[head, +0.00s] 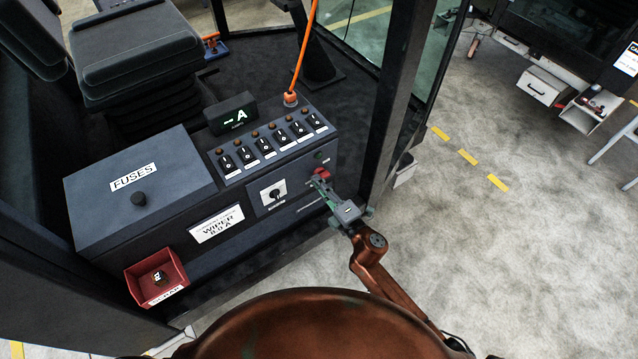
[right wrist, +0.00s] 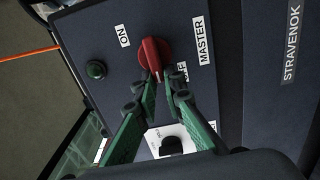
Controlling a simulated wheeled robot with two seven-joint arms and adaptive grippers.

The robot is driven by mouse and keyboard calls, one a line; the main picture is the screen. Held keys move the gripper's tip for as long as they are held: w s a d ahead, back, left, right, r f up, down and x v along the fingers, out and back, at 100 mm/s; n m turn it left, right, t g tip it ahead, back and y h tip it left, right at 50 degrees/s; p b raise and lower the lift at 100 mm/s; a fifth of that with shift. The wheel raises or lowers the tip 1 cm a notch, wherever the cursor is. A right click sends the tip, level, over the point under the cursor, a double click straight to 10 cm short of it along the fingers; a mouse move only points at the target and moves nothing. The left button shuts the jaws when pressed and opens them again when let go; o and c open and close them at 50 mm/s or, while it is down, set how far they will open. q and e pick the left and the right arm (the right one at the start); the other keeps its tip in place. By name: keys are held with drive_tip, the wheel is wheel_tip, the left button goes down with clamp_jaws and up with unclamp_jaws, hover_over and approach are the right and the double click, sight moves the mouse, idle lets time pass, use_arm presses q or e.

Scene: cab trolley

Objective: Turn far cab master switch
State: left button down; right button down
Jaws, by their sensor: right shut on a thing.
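The red master switch (head: 322,173) is on the front face of the dark cab console, at its right end. In the right wrist view the red knob (right wrist: 151,60) sits between an ON label (right wrist: 124,36) and a partly hidden label ending in F. A MASTER label (right wrist: 205,43) is beside it. My right gripper (head: 319,182) is at the switch, its green fingers (right wrist: 158,84) closed on the near end of the red knob. The fingers hide part of the lower label. My left gripper is not in view.
Beside the master switch is a black rotary knob (head: 274,195) on a white plate. Rocker switches (head: 264,146), a display (head: 231,113) reading A, and a FUSES box (head: 140,185) are on the console. A red scrap bin (head: 157,277) hangs at front left.

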drive_tip(key=shift+a+f, duration=0.1)
idle(0.3)
drive_tip(key=c, duration=2)
unclamp_jaws()
drive_tip(key=shift+s, duration=0.1)
drive_tip(key=v, duration=1.2)
